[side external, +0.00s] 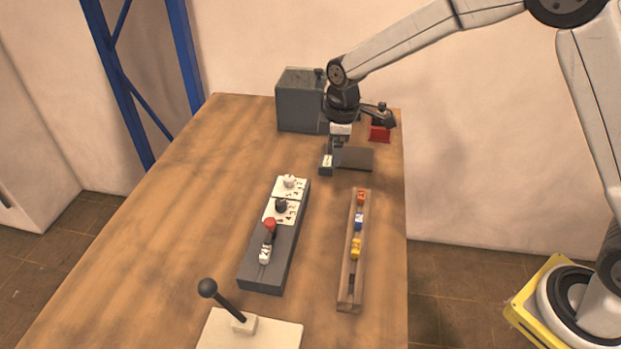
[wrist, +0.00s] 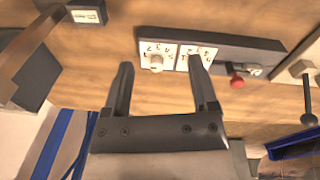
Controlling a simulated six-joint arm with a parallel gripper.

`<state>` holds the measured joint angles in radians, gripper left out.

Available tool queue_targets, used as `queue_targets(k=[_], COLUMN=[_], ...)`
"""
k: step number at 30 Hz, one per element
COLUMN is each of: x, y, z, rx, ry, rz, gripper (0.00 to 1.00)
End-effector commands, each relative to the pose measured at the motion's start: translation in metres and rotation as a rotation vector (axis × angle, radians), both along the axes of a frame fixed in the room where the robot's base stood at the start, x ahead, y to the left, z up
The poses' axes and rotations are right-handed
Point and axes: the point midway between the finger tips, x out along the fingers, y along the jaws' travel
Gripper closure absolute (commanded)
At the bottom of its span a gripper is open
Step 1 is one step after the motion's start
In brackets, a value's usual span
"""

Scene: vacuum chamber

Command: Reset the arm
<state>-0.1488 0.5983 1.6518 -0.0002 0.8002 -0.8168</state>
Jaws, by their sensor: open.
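My gripper (side external: 340,146) hangs pointing down over the far end of the wooden table, close to a grey box. In the wrist view, its two fingers (wrist: 160,66) are apart with nothing between them. The long grey control panel (wrist: 238,45) lies beyond the fingertips in that view, with two white dial plates, one partly behind the right finger. In the side view, the panel (side external: 262,278) stands nearer the camera than my gripper, and they do not touch. My gripper partly hides what stands behind it.
A grey box (side external: 300,100) stands at the far end, with a red part (side external: 380,134) to its right. A small labelled block (side external: 327,163) sits below my gripper. A wooden rail (side external: 345,296) holds orange, blue and yellow pieces. A black-knobbed lever (side external: 227,305) stands in front. The table's left is clear.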

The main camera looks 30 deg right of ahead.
Motion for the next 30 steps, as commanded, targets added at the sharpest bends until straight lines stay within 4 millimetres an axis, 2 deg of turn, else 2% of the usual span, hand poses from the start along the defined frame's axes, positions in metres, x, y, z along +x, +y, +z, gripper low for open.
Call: queue_targets(k=[11,24,30], x=[-0.081,-0.186,-0.212], y=[-0.039,-0.069,-0.074], z=[0.01,0.003,-0.002], rx=[0.048,0.12,0.139], ry=[-0.055,-0.11,-0.122], rz=[-0.399,-0.836,-0.939], gripper=[0.25,0.25,0.25])
